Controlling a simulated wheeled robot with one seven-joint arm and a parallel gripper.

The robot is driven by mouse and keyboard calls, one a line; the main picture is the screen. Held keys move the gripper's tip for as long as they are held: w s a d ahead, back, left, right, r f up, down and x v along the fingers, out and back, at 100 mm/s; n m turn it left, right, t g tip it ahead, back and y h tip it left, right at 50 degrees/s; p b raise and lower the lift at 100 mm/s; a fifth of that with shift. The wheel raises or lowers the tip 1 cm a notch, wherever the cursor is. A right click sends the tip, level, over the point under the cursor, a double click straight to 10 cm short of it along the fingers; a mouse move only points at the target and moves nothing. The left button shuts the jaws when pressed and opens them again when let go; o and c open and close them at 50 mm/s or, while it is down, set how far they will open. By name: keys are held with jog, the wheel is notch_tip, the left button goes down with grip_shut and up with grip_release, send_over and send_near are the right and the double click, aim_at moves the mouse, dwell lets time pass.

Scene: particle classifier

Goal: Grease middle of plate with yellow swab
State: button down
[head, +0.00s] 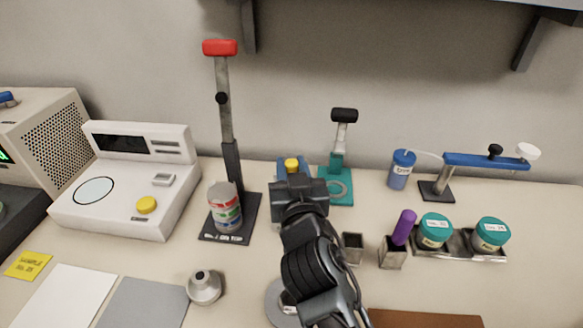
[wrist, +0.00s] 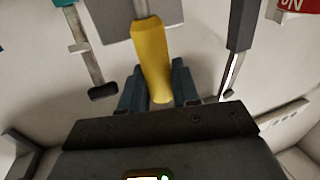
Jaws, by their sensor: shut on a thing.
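My gripper (head: 292,168) is shut on the yellow swab (head: 291,162), above the bench in the middle of the head view. In the wrist view the swab (wrist: 152,58) stands out between the two blue-grey fingers; its far end meets or overlaps a pale grey surface (wrist: 112,18). I cannot tell whether they touch. A round grey disc (head: 274,300), possibly the plate, is partly hidden behind my arm at the bottom. A purple swab (head: 405,226) leans in a square metal holder (head: 392,254). A similar holder (head: 353,249) beside my arm looks empty.
A red-topped stand (head: 228,130) with a striped can (head: 225,207) is left of my gripper. A teal stand (head: 337,186) is close on its right. Teal-lidded jars (head: 435,230) and a blue-armed device (head: 480,161) are farther right. A white instrument (head: 125,185) is left.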

jog(key=shift+f+b, duration=0.75)
jog(key=shift+b, duration=0.05)
dwell(1.9)
jog(key=shift+r, duration=0.1)
jog(key=shift+r+p, duration=2.55)
jog(key=shift+r, duration=1.1)
jog(key=shift+s, duration=0.1)
